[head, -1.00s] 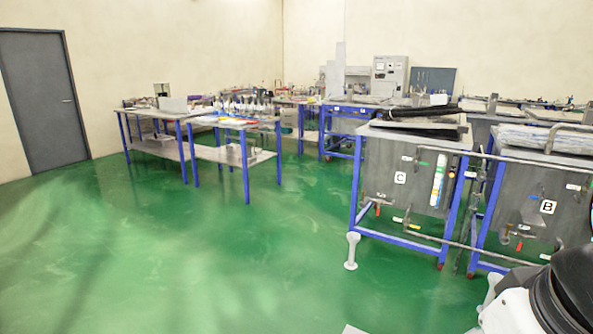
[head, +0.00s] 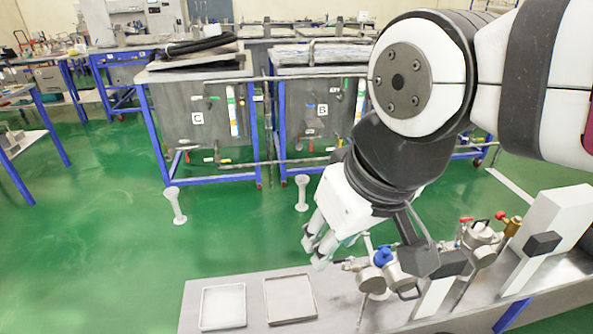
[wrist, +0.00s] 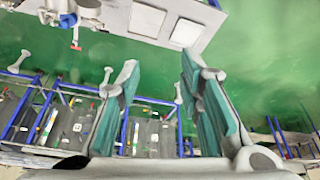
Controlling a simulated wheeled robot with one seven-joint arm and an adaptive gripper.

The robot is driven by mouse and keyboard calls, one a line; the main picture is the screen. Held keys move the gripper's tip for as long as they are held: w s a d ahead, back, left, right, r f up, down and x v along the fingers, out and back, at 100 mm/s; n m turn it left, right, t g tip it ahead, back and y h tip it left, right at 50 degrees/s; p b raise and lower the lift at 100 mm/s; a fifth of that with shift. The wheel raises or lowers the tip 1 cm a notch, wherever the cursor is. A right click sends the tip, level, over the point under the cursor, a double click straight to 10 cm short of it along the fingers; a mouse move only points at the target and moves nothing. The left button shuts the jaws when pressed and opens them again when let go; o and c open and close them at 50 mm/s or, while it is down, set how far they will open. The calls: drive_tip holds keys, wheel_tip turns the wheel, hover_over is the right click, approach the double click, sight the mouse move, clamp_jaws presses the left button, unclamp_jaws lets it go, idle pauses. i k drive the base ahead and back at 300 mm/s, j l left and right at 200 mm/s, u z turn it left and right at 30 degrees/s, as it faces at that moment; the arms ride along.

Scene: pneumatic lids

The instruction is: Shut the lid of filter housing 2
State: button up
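A metal housing with a blue knob (head: 383,257) stands on the bench just right of my gripper. It also shows at the top left of the wrist view (wrist: 68,20). A second metal housing with red handles (head: 482,236) stands farther right. No number is readable on either, and their lid positions cannot be told clearly.
The metal bench (head: 245,285) carries a white tray (head: 223,306) and a grey tray (head: 290,298) at its left. White uprights with dark blocks (head: 541,244) stand by the housings. Tanks C (head: 205,95) and B (head: 310,100) stand behind.

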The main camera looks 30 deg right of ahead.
sight(403, 282)
drive_tip(key=z, duration=1.1)
drive_tip(key=k+j+u, duration=0.1)
drive_tip(key=j, duration=0.35)
drive_tip(key=k+j+u, duration=0.1)
drive_tip(key=j, duration=0.3)
drive_tip(key=j+u, duration=0.15)
drive_tip(key=j, duration=0.3)
drive_tip(key=k, duration=0.05)
